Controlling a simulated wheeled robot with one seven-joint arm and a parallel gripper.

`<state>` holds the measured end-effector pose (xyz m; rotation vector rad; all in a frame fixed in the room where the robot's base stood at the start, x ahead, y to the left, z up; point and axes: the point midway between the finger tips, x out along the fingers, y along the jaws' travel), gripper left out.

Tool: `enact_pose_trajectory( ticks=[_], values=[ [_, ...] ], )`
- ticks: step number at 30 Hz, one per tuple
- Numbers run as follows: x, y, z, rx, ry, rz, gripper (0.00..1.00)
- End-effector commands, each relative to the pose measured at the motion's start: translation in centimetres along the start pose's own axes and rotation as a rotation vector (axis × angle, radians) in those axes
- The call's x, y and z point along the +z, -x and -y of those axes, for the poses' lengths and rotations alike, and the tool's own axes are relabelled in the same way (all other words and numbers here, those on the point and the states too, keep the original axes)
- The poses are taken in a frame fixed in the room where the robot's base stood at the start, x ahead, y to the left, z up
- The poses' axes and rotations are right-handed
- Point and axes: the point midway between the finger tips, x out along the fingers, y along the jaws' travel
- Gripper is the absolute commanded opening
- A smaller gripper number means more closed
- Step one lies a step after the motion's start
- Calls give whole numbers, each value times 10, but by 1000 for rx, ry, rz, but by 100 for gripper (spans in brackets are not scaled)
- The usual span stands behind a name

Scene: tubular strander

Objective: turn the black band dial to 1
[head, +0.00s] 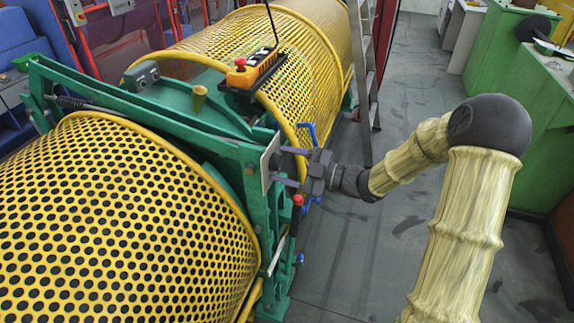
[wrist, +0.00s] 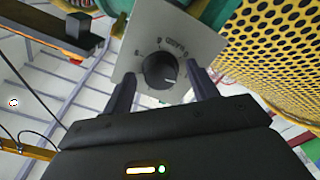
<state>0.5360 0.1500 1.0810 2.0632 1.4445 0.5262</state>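The black band dial (wrist: 160,70) is a round knob on a pale grey square plate (wrist: 150,32) in the wrist view. A light pointer line on the knob points toward the lower right. Lettering and small marks surround it, tilted and too small to read surely. My gripper (wrist: 163,72) is open, with one finger on each side of the dial. I cannot tell whether the fingers touch it. In the head view my gripper (head: 284,168) reaches left to the plate (head: 269,162), seen nearly edge-on on the green frame. The dial is hidden there.
Yellow perforated drums (head: 110,220) lie on both sides of the green frame (head: 150,105). An orange control box (head: 256,70) with a red button rests above. A red-tipped lever (head: 297,200) stands just below my gripper. A ladder (head: 363,70) stands behind.

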Motion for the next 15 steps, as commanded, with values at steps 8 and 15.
enact_pose_trajectory(
  ticks=[8,15],
  values=[
    [0,0,0,0,-1,0,58],
    [1,20,0,2,0,3,58]
  ],
)
